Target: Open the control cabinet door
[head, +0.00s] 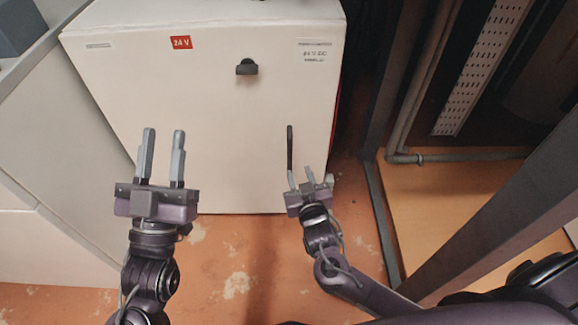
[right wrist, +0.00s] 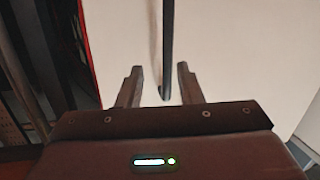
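A dark vertical bar handle (head: 290,148) is on the right side of the door. My right gripper (head: 300,176) is at the lower end of this handle. In the right wrist view, the handle (right wrist: 167,50) runs between the two open fingers (right wrist: 157,82), apart from both. My left gripper (head: 163,133) is open and empty in front of the lower left of the door.
A grey-white cabinet (head: 55,150) stands at the left. Pipes (head: 425,80), a perforated strip (head: 480,70) and a dark metal frame post (head: 380,215) are at the right. The orange, worn floor (head: 240,260) is clear below the cabinet.

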